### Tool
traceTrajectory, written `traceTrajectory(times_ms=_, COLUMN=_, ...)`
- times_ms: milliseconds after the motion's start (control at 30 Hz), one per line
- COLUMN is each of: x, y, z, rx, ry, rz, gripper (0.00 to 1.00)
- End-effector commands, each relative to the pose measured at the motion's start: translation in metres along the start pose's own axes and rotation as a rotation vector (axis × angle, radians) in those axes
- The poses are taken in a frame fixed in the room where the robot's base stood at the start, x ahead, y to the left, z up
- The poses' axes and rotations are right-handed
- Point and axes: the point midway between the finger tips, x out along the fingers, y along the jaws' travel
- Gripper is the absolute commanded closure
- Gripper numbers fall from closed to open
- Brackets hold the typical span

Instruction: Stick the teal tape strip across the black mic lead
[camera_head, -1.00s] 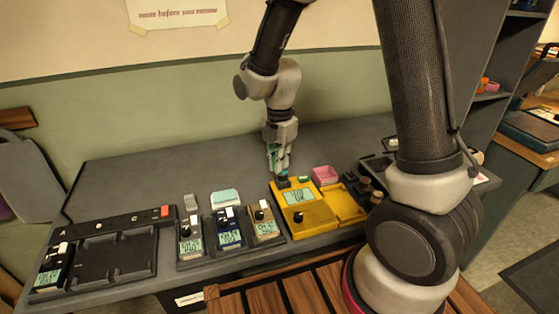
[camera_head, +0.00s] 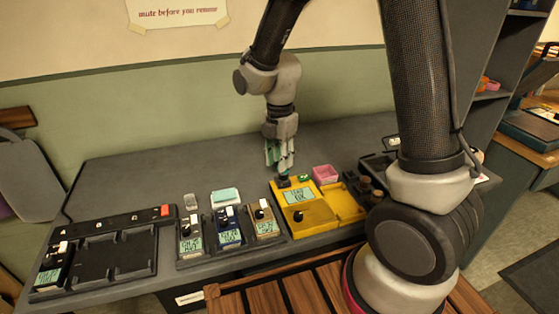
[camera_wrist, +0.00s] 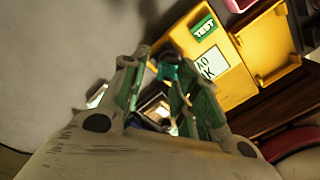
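My gripper (camera_head: 280,157) is over the back left corner of the yellow tester (camera_head: 318,212), its fingers spread apart. In the wrist view the fingers (camera_wrist: 160,82) stand on either side of a small teal piece with a dark end (camera_wrist: 168,71), beside the tester (camera_wrist: 222,85). In the head view a small dark piece (camera_head: 283,181) sits on that corner, just below the fingertips. I cannot tell whether the teal piece is the tape strip or part of a plug. A pale teal block (camera_head: 225,197) lies behind the packs. I cannot clearly make out the black mic lead.
Several packs with lit displays (camera_head: 230,230) stand left of the tester. A black charging tray (camera_head: 110,258) is further left. A pink box (camera_head: 325,174) stands behind the tester, and dark knobs (camera_head: 370,190) are to its right. The grey bench (camera_head: 150,180) is clear at the back left.

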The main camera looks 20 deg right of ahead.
Motion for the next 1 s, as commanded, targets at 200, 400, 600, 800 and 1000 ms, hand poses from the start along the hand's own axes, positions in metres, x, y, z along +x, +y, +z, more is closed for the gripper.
traceTrajectory(times_ms=200, x=-0.047, y=0.002, z=0.000, rx=0.000, ry=-0.001, rz=0.008, gripper=0.70)
traceTrajectory(times_ms=400, x=-0.088, y=0.001, z=0.000, rx=0.000, ry=-0.001, rz=0.006, gripper=0.70)
traceTrajectory(times_ms=600, x=-0.108, y=0.000, z=0.000, rx=0.000, ry=-0.001, rz=0.003, gripper=0.70)
traceTrajectory(times_ms=800, x=-0.111, y=0.000, z=0.000, rx=0.000, ry=-0.001, rz=0.002, gripper=0.70)
traceTrajectory(times_ms=1000, x=-0.103, y=-0.002, z=0.000, rx=0.000, ry=0.000, rz=-0.002, gripper=0.90)
